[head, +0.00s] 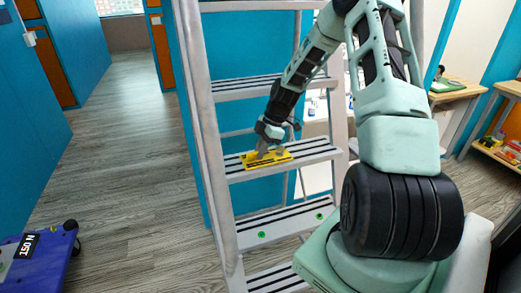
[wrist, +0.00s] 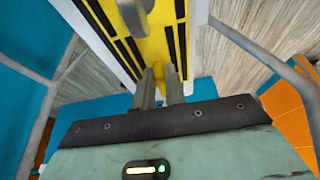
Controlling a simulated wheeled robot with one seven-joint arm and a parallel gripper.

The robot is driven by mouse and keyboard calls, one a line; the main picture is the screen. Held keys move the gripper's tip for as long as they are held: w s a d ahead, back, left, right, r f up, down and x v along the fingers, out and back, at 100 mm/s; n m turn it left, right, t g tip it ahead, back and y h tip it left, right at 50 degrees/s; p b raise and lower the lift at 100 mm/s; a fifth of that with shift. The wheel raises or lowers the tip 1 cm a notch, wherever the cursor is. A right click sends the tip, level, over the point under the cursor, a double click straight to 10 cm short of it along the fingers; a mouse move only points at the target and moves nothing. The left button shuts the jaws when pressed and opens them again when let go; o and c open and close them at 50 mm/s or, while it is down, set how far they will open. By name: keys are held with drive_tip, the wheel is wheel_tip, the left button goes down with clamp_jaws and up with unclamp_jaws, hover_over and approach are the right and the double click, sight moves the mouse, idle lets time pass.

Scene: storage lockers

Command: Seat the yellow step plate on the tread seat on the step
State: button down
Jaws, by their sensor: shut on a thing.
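The yellow step plate (head: 281,158) lies along or just above a middle step (head: 318,150) of the grey ladder; I cannot tell whether it touches. In the wrist view the plate (wrist: 157,47) is yellow with black strips and runs away from my fingers. My gripper (head: 264,148) is over the plate's middle, pointing down. In the wrist view my gripper (wrist: 160,75) is shut on a narrow yellow part of the plate. The tread seat is not clearly seen; the plate may hide it. The step below carries two green dots (head: 262,234).
The ladder's side rail (head: 205,130) stands left of the plate and another step (head: 240,88) is above. A blue wheeled cart (head: 35,262) is at lower left. Blue lockers (head: 75,40) line the aisle. Shelves with small items (head: 505,148) are at right.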

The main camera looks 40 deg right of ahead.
sight(266, 157)
drive_tip(key=shift+f, duration=0.3)
idle(0.5)
drive_tip(key=c, duration=1.4)
unclamp_jaws()
drive_tip(key=shift+o, duration=0.2)
drive_tip(key=b+v, duration=0.2)
drive_tip(key=v, duration=0.2)
drive_tip(key=shift+s+d+r, duration=0.1)
drive_tip(key=shift+d+r, duration=0.1)
drive_tip(key=shift+r, duration=0.1)
drive_tip(key=s+d+b, duration=0.1)
drive_tip(key=d, duration=0.2)
drive_tip(key=s+d+b, duration=0.1)
drive_tip(key=s+d, duration=0.1)
drive_tip(key=d, duration=0.2)
drive_tip(key=s+d+b, duration=0.1)
drive_tip(key=s+d, duration=0.1)
drive_tip(key=d, duration=0.1)
drive_tip(key=shift+s+d+r, duration=0.1)
drive_tip(key=shift+d+r, duration=0.05)
drive_tip(key=shift+d, duration=0.25)
drive_tip(key=shift+s, duration=0.1)
